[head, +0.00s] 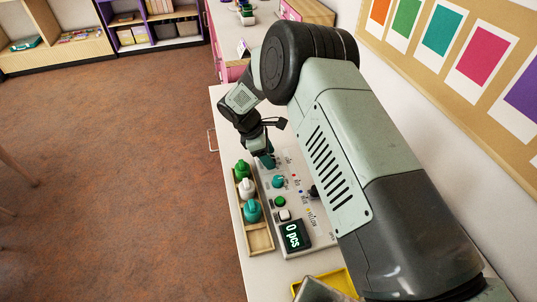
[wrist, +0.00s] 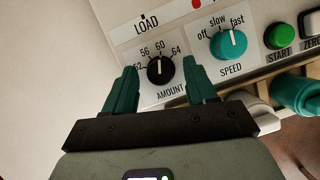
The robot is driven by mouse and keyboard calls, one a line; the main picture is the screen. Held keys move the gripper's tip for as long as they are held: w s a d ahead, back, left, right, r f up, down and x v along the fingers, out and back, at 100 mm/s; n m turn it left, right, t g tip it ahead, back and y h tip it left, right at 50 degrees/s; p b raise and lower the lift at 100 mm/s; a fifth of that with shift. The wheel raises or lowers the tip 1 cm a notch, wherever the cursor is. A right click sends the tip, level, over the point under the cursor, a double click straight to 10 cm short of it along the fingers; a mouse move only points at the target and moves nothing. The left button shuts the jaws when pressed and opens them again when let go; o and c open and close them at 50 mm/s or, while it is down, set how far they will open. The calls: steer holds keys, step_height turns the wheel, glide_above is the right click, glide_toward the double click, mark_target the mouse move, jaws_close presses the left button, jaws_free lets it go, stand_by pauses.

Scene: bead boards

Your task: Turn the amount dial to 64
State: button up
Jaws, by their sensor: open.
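The amount dial (wrist: 160,70) is a round black knob with a white pointer line, in the middle of the wrist view. Its line points up, at about the 60 mark; 56 and 64 are printed on either side. My gripper (wrist: 159,67) is open, with one teal finger to the left of the dial and one to the right, apart from it in the picture. How high the tips are above the panel I cannot tell. In the head view my gripper (head: 265,161) is over the panel's far end, and the amount dial is not visible there.
The display (head: 292,234) reads 0 pcs. A wooden tray (head: 261,241) with bottle-like items lies beside the panel.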

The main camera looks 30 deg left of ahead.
steer(key=shift+f, duration=0.1)
steer(key=shift+c, duration=0.4)
steer(key=c, duration=1)
steer(key=shift+o, duration=0.2)
steer(key=shift+m, duration=0.4)
steer(key=m+g, duration=0.1)
steer(key=m, duration=0.2)
steer(key=shift+w, duration=0.15)
steer(key=shift+m+g, duration=1)
steer(key=shift+m, duration=1.1)
steer(key=shift+w, duration=0.1)
steer(key=o, duration=1)
